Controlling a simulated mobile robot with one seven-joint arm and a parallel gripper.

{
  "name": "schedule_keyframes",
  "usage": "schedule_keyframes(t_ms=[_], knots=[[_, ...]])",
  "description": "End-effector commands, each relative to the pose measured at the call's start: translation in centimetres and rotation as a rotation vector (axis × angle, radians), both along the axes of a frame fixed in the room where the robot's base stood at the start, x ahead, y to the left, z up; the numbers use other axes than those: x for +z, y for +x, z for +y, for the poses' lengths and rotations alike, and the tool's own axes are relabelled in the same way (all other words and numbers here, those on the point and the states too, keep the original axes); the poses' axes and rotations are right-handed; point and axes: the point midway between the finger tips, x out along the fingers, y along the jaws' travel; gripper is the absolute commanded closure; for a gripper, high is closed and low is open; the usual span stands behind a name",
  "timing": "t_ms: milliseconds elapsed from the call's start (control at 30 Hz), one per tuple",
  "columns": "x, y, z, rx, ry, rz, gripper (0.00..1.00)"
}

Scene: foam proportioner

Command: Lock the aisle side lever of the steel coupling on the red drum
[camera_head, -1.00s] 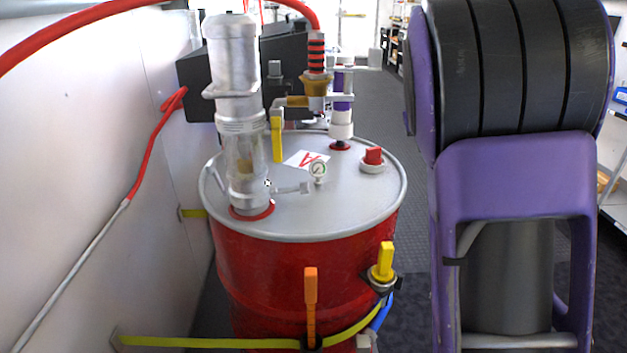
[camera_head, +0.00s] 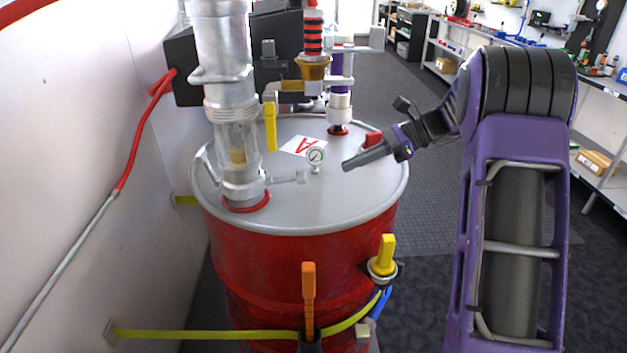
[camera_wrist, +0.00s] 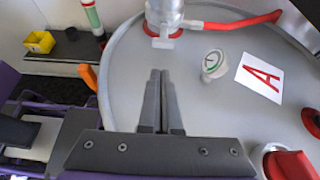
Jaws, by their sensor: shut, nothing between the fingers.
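The red drum (camera_head: 300,270) stands upright with a grey lid (camera_head: 290,212). A steel cylinder with a clear section (camera_head: 235,140) rises from the lid's left side, its steel coupling (camera_head: 241,185) at the foot. The coupling's aisle side lever (camera_head: 288,178) sticks out to the right, roughly level. In the wrist view this lever (camera_wrist: 166,42) points toward me, beyond my fingertips. My gripper (camera_head: 346,166) is shut and empty above the lid, right of the lever and apart from it. Its closed fingers also show in the wrist view (camera_wrist: 161,74).
A pressure gauge (camera_head: 316,157) stands between lever and gripper. A label with a red A (camera_head: 303,146), a red cap (camera_head: 373,140) and a brass hose fitting (camera_head: 312,75) with a yellow lever (camera_head: 270,126) are near. A white wall (camera_head: 70,170) bounds the left; the aisle floor (camera_head: 420,200) is open.

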Motion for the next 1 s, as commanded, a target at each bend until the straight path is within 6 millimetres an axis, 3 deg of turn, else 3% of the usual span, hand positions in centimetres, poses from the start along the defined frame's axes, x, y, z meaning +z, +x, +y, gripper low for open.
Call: schedule_keyframes(t_ms=[333, 733, 1000], knots=[[-0.6, 0.0, 0.9, 0.002, -0.004, -0.001, 1.0], [-3.8, -0.1, 6.9, 0.004, -0.006, -0.003, 1.0], [-4.8, 0.0, 8.8, 0.001, -0.007, -0.004, 1.0]])
